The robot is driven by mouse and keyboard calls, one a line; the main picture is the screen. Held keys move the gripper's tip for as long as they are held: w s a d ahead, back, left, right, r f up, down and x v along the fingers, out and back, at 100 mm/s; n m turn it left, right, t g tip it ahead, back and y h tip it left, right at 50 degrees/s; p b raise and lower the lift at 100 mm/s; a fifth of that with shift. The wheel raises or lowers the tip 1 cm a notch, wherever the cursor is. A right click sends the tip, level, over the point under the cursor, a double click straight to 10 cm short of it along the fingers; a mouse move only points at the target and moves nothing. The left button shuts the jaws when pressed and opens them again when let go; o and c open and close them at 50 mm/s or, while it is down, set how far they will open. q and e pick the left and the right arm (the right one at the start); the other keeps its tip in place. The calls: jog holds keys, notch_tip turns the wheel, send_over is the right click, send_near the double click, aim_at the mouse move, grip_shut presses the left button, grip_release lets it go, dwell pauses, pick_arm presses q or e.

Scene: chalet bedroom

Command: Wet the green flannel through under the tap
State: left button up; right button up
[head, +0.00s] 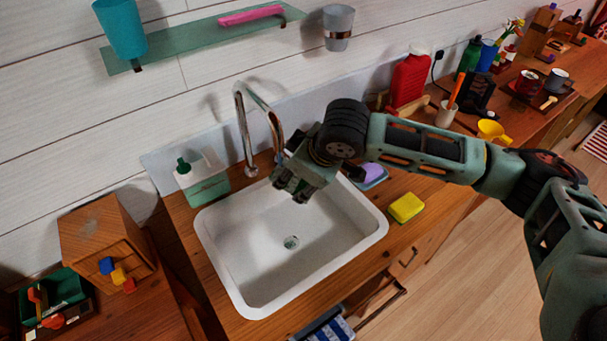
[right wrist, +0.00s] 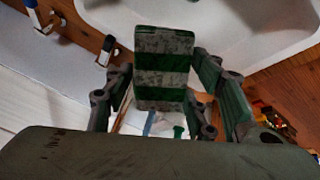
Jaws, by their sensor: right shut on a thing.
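My right gripper (head: 296,190) is above the back right part of the white sink basin (head: 250,235), beside the tap (head: 277,130). In the right wrist view its fingers (right wrist: 162,92) are shut on the green flannel (right wrist: 163,68), a flat piece with green and mottled grey bands. The basin (right wrist: 220,22) shows beyond it. In the head view the gripper mostly hides the flannel. The chrome spout curves down just left of the gripper; I cannot tell whether they touch. No water stream is visible. My left gripper is out of view.
A green and white soap caddy (head: 203,182) stands left of the tap. A yellow sponge (head: 406,208) and a purple soap (head: 371,172) lie right of the basin. A glass shelf (head: 190,38) is above. Below, an open drawer holds blue-striped cloth (head: 335,330).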

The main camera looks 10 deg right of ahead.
jog(key=shift+w+d, duration=0.1)
dwell(0.5)
jog(key=shift+w+d+p, duration=0.25)
jog(key=shift+w+p, duration=0.15)
jog(key=shift+p, duration=0.1)
jog(key=s+d+p, duration=0.3)
jog(key=s+d, duration=0.1)
jog(key=d, duration=0.3)
dwell(0.5)
dwell(1.1)
jog(key=s+d+r+p, duration=0.2)
jog(key=d+r+p, duration=0.2)
jog(key=p, duration=0.2)
jog(key=shift+s+p, duration=0.3)
jog(key=shift+s, duration=0.05)
